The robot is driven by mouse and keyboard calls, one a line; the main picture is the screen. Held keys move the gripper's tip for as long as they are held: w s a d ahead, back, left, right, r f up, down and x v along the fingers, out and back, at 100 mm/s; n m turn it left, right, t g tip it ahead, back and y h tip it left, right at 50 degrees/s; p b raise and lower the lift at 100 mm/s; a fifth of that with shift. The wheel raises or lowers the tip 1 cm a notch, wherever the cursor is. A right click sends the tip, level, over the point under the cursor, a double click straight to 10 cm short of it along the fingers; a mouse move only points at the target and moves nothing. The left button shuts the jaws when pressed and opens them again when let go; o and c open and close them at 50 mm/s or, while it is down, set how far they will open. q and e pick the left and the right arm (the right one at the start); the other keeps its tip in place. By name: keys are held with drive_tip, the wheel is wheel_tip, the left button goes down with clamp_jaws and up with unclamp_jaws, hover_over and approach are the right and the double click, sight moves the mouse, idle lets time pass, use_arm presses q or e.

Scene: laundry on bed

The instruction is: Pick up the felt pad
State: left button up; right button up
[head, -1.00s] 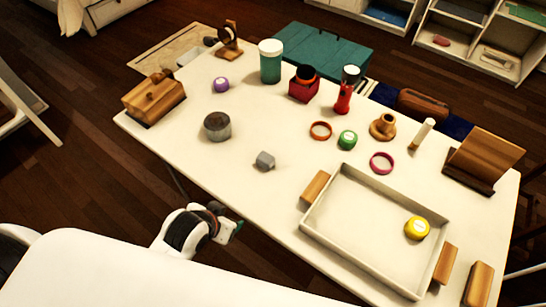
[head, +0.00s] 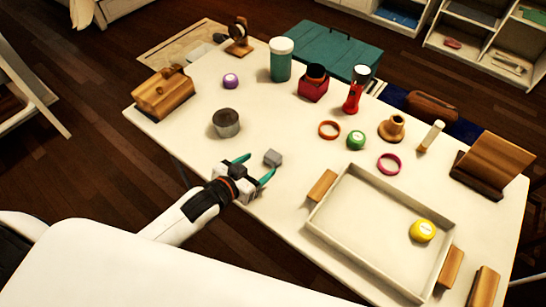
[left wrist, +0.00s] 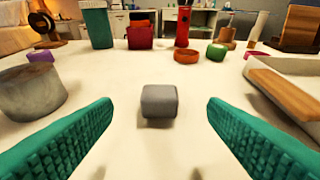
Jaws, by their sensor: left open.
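A small grey block (head: 272,158) with rounded edges lies on the white table; it is the likeliest felt pad, though I cannot tell its material. It also shows in the left wrist view (left wrist: 159,101), centred and just beyond the fingers. My left gripper (head: 257,168) is open and empty, its two teal fingers pointing at the block from the near side. The block looks apart from both fingers. My right gripper is not in view.
A round grey tin (head: 226,123) stands left of the block. A tray (head: 318,207) with a yellow roll (head: 422,230) and wooden handles is to the right. A green roll (head: 356,140) and orange ring (head: 329,130) lie behind right. The table around the block is clear.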

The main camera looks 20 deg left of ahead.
sight(272, 156)
use_arm(q)
drive_tip(key=x, duration=1)
drive_tip(key=c, duration=1)
